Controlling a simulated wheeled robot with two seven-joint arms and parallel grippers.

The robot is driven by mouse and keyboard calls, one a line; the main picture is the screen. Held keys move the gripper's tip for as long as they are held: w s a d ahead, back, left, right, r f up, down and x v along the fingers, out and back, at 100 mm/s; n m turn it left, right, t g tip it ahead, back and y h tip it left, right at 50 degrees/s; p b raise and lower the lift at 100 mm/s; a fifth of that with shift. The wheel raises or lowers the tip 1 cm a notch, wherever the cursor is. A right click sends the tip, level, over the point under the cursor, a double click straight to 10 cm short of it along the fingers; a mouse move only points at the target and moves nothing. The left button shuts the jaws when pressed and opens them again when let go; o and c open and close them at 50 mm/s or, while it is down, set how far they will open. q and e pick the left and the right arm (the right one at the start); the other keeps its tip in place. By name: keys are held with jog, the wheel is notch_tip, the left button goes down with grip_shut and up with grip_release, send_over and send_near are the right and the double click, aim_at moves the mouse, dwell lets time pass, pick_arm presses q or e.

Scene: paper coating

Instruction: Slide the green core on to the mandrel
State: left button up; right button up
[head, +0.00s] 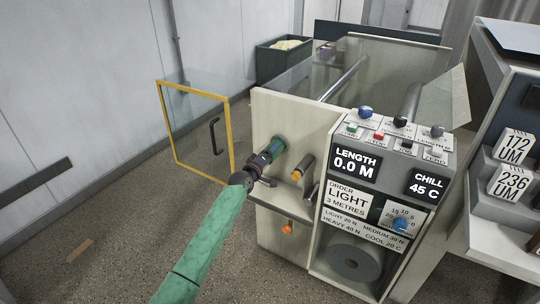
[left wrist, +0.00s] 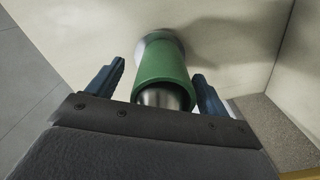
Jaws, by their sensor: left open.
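The green core (head: 278,145) is around the mandrel on the side panel of the machine. In the left wrist view the green core (left wrist: 163,72) reaches close to a pale round flange at the panel, and the metal end of the mandrel (left wrist: 160,98) shows inside its near opening. My left gripper (head: 266,158) is at the near end of the core. In the left wrist view its two blue fingers stand apart on either side of the core, with gaps visible. My right gripper is not in view.
A grey rod with an orange end (head: 303,167) sticks out just right of the core. An open yellow-framed glass door (head: 196,130) stands to the left. The control panel (head: 385,185) is to the right, reading length 0.0 M. A dark bin (head: 283,62) stands behind.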

pick_arm(q)
jog(key=v, duration=0.7)
jog(key=shift+s+a+b, duration=0.25)
jog(key=shift+s+b, duration=0.05)
